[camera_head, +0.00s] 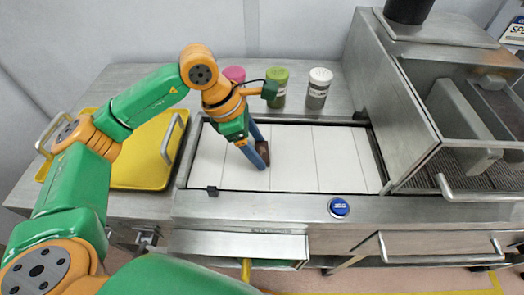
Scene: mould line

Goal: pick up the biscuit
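A small dark brown piece, which looks like the biscuit (264,150), shows at the fingertips of my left gripper (259,155), over the white slatted belt. My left gripper points down, with its blue fingers on either side of the piece or close against it. The fingers partly hide the piece, so I cannot tell whether they grip it or whether it rests on the belt (310,160). My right gripper is not in view.
A yellow tray (148,150) with metal handles lies left of the belt. Pink (235,74), green (277,85) and white-topped (318,88) shakers stand behind it. A steel hooded machine (400,110) stands at the right. A blue button (339,208) sits on the front edge.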

